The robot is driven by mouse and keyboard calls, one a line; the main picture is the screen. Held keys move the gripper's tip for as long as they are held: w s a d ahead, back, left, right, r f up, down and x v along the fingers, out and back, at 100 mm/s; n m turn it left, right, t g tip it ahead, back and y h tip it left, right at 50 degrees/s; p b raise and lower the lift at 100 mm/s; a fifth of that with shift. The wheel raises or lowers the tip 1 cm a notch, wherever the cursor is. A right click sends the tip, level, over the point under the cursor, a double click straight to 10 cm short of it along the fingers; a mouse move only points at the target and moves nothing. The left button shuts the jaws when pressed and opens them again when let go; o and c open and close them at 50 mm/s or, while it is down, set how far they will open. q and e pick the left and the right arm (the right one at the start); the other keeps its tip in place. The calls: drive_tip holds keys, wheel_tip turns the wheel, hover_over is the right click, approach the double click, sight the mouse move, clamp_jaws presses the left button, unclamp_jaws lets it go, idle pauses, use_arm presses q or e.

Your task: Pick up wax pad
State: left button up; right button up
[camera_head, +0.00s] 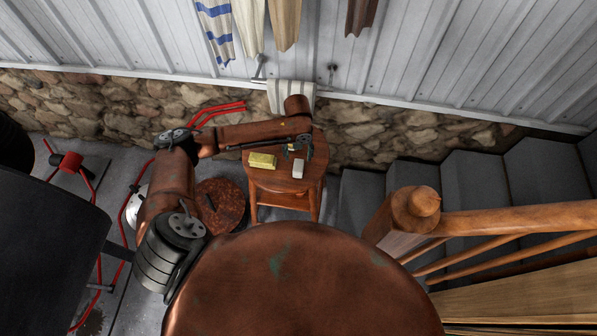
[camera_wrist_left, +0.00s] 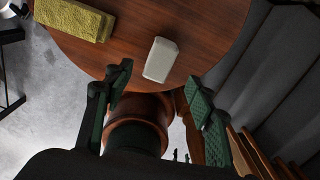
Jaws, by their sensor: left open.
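A small pale grey-white block (camera_head: 298,168), which looks like the wax pad, lies on the round wooden stool table (camera_head: 285,182). It also shows in the left wrist view (camera_wrist_left: 161,60), near the table edge. My left gripper (camera_head: 299,148) is over the table, close to the white block. In the left wrist view its dark green fingers (camera_wrist_left: 158,82) are apart, with the white block ahead of the gap and nothing held. I cannot tell its exact height above the table. My right gripper is not in view.
A yellow sponge-like block (camera_head: 262,160) lies left of the white one. A stone wall (camera_head: 385,135) is behind the table. Stairs and a wooden newel post (camera_head: 405,212) stand to the right. A dark barrel shape (camera_head: 45,235) is at left.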

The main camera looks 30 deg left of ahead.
sight(298, 165)
use_arm(q)
drive_tip(key=shift+d+f+m, duration=0.35)
drive_tip(key=shift+d+m, duration=0.1)
drive_tip(key=shift+m, duration=0.15)
drive_tip(key=shift+f, duration=0.4)
drive_tip(key=f, duration=0.6)
drive_tip(key=shift+a+f, duration=0.3)
drive_tip(key=shift+a, duration=0.05)
drive_tip(key=shift+s, duration=0.1)
drive_tip(key=c, duration=1)
drive_tip(key=shift+r, duration=0.1)
drive_tip(key=shift+c, duration=0.2)
